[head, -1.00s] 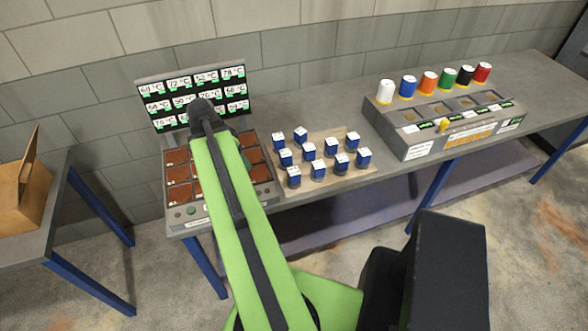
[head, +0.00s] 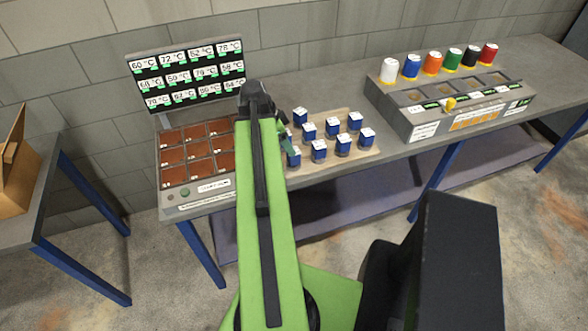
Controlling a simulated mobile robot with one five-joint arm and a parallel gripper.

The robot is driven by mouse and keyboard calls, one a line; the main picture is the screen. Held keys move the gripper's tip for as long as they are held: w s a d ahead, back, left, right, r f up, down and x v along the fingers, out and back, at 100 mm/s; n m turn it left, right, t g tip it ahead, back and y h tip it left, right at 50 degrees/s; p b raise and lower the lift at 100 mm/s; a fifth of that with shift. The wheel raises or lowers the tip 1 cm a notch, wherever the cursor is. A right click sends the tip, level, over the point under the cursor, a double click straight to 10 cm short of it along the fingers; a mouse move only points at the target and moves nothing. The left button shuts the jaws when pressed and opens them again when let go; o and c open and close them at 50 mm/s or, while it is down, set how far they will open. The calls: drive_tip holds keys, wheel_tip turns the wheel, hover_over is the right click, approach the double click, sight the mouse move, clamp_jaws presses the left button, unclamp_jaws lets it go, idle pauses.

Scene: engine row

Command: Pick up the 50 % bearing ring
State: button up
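Several blue, white-topped cylinders, such as this blue cylinder (head: 319,151), stand upright on a tan mat (head: 362,157) in the middle of the bench. Their top markings are too small to read, and I cannot make out which thing is the 50 % bearing ring. My gripper (head: 285,143) is at the left edge of this group, beside the leftmost cylinders. My arm's dark wrist hides part of it and some cylinders behind. Its fingers are too small and covered to tell whether they are open or hold anything.
Left of the mat is a grey tray (head: 163,205) with brown squares, below a temperature display board (head: 187,78). A cardboard box (head: 14,175) stands on the left table.

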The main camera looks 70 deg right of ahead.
sight(294, 158)
drive_tip(key=shift+b+x, duration=0.3)
drive_tip(key=shift+x, duration=0.75)
drive_tip(key=b+x, duration=0.5)
drive_tip(key=shift+w+d+f, duration=0.2)
drive_tip(key=shift+r, duration=0.2)
clamp_jaws()
